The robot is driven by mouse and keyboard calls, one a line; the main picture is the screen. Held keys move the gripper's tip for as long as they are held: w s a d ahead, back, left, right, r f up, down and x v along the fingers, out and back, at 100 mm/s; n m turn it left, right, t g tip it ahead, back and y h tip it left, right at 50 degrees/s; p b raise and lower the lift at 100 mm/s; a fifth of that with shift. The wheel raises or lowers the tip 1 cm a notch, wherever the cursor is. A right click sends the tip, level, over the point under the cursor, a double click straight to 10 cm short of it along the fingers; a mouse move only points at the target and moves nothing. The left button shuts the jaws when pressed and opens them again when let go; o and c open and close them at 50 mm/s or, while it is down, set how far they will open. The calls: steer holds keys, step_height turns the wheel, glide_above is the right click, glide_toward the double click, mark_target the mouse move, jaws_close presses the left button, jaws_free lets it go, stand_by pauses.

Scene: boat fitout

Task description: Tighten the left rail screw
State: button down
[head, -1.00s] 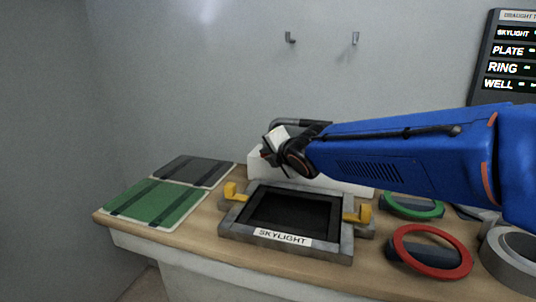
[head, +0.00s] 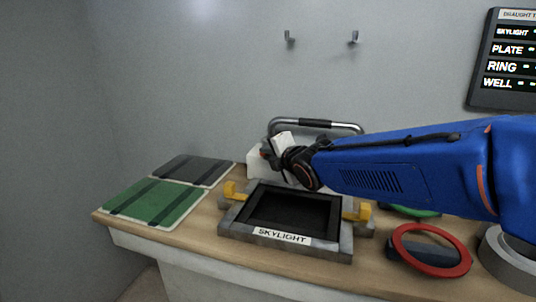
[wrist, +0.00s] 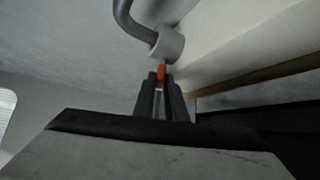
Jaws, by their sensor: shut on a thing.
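A grey tubular rail (head: 345,127) with a dark middle grip stands on a white block (head: 254,163) at the back of the bench. Its left end is partly hidden behind my gripper (head: 268,157). In the wrist view the rail's bent tube (wrist: 127,18) ends in a round grey foot (wrist: 167,43). A small red-orange piece, apparently the left rail screw (wrist: 161,74), sits just below that foot, between the fingertips of my gripper (wrist: 160,84). The jaws are shut on it. I cannot tell whether it touches the foot.
A grey skylight frame (head: 233,228) with yellow latches stands in front of the rail. Green (head: 160,201) and dark (head: 188,168) panels lie left. A red ring (head: 399,240) and a partly hidden green ring (head: 425,213) lie right. Two wall hooks (head: 353,38) hang above.

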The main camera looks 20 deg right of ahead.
steer(key=shift+f, duration=0.15)
steer(key=shift+d+f+m+t+y, duration=0.15)
steer(key=shift+m+t+y, duration=0.25)
steer(key=shift+m+t, duration=0.5)
steer(key=c, duration=1.8)
jaws_free()
